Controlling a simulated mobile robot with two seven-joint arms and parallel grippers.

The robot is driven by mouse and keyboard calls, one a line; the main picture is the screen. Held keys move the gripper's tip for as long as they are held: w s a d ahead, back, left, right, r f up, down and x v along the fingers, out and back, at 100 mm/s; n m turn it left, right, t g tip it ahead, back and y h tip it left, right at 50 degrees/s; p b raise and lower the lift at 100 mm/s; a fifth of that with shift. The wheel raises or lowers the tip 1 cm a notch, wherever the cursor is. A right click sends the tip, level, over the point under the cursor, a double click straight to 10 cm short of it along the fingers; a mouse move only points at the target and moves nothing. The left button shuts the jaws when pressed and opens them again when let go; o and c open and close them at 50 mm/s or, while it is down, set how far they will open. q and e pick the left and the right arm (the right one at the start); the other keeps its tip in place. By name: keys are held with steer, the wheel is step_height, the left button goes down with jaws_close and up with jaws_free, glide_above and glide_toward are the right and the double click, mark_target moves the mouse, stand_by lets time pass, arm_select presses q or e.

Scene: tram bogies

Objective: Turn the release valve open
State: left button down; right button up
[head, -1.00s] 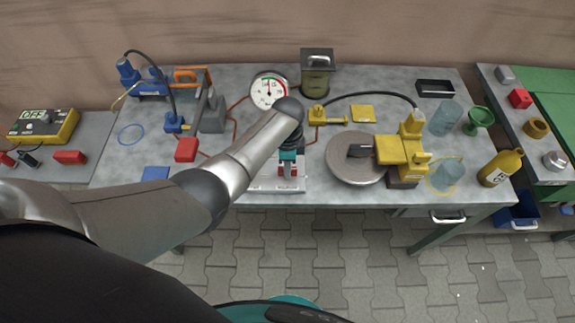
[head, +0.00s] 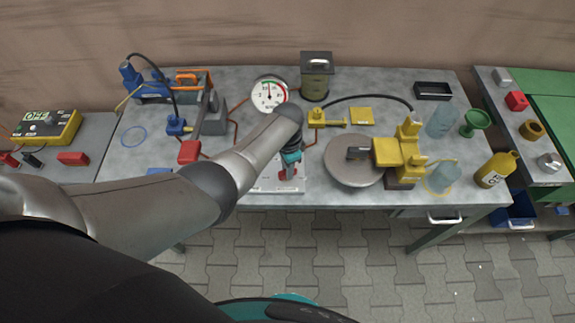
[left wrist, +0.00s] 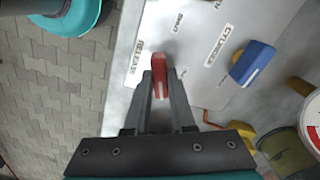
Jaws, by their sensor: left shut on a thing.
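The release valve's red lever (left wrist: 158,63) lies between the fingers of my left gripper (left wrist: 161,88) in the left wrist view. The gripper is shut on it. In the head view the red lever (head: 288,173) shows just below my left gripper (head: 291,160). The lever stands over a pale valve plate (head: 275,186) marked RELEASE, SHUT and CYLINDER. The RELEASE label is left of the lever in the wrist view, and SHUT is above it. A blue handle (left wrist: 252,63) is beside the CYLINDER label. The valve body is mostly hidden. My right gripper is not in view.
A round gauge (head: 269,94) stands behind the plate. A disc with a yellow caliper (head: 398,152) is at the right, near a glass and a yellow bottle (head: 496,169). A red block (head: 190,152) and a blue pump are at the left.

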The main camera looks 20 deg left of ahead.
arm_select(q)
steer(key=n+p, duration=0.1)
steer(key=n, duration=0.5)
steer(key=shift+n, duration=0.3)
steer(key=n+p, duration=0.1)
steer(key=n, duration=0.5)
steer(key=shift+n, duration=0.3)
steer(key=c, duration=0.8)
jaws_free()
steer(key=shift+o, duration=0.2)
